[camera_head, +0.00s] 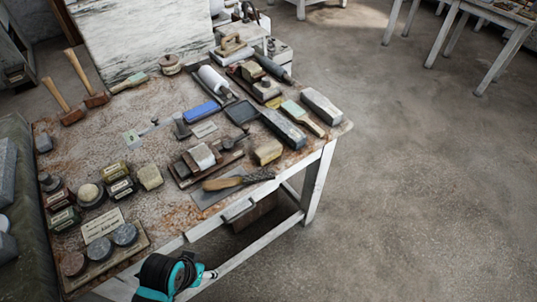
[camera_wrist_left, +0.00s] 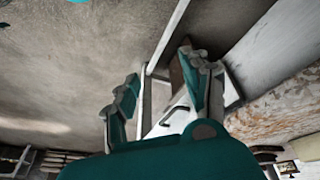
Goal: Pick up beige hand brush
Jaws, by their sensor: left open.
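A hand brush (camera_head: 225,183) with a tan-beige handle and dark grey bristles lies near the table's front edge in the head view, partly over a flat grey sheet. A second brush (camera_head: 303,118) with a pale green and tan body lies farther right. My left gripper (camera_head: 206,275), teal and black, is below and in front of the table edge, apart from both brushes. In the left wrist view the left gripper (camera_wrist_left: 162,95) is open, with nothing between its fingers. No brush can be made out in that view. My right gripper is not in view.
The worn table (camera_head: 185,215) holds mallets (camera_head: 94,98), jars (camera_head: 122,188), grey blocks (camera_head: 322,106), and a white roller (camera_head: 214,80). A drawer handle (camera_head: 240,210) sticks out at its front.

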